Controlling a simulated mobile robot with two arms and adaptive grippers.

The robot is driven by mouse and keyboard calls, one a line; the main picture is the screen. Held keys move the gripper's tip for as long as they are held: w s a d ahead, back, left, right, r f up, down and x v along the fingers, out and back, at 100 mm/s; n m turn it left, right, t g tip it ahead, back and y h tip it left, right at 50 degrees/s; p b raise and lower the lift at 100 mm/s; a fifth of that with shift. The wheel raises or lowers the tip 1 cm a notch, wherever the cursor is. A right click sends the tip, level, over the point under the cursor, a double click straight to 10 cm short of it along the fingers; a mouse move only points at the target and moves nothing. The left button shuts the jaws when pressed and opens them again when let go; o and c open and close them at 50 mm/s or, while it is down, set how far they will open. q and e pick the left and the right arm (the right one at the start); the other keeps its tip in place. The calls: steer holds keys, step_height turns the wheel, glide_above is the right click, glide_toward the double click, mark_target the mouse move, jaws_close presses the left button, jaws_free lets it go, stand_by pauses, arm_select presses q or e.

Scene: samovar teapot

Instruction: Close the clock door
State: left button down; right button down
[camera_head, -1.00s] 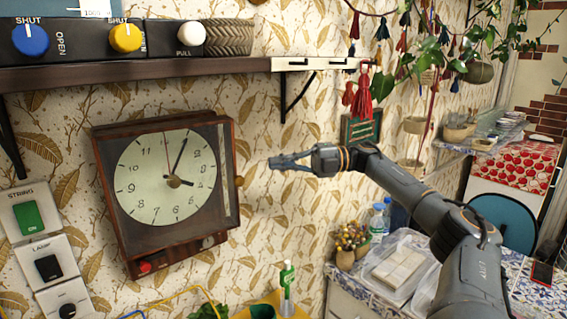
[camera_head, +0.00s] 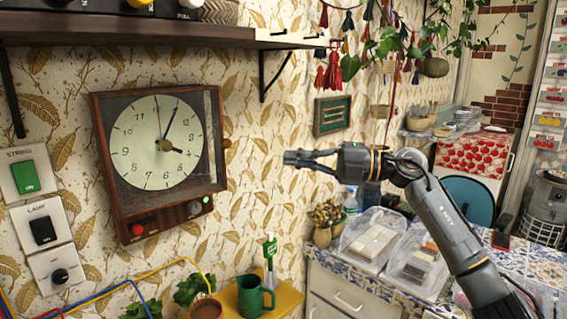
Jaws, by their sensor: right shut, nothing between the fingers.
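The wooden wall clock (camera_head: 160,214) hangs on the leaf-patterned wall at left. Its glazed door (camera_head: 213,130) lies over the white dial and looks flush with the case; I cannot tell whether a small gap is left. A round brass knob (camera_head: 226,143) is at the door's right edge. My left gripper is not in view.
A dark shelf (camera_head: 130,30) with a bracket runs above the clock. Switch plates (camera_head: 48,232) are at its lower left. Below stand a green mug (camera_head: 254,297) and small plants. Clear plastic boxes (camera_head: 372,238) sit on the tiled counter. The wall between clock and gripper is free.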

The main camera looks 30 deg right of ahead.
steer(key=w+a+p, duration=0.6)
steer(key=w+a, duration=0.2)
steer(key=w, duration=0.2)
steer(key=shift+a+r+p, duration=0.25)
steer(key=shift+r+p, duration=0.05)
steer(key=shift+s, duration=0.1)
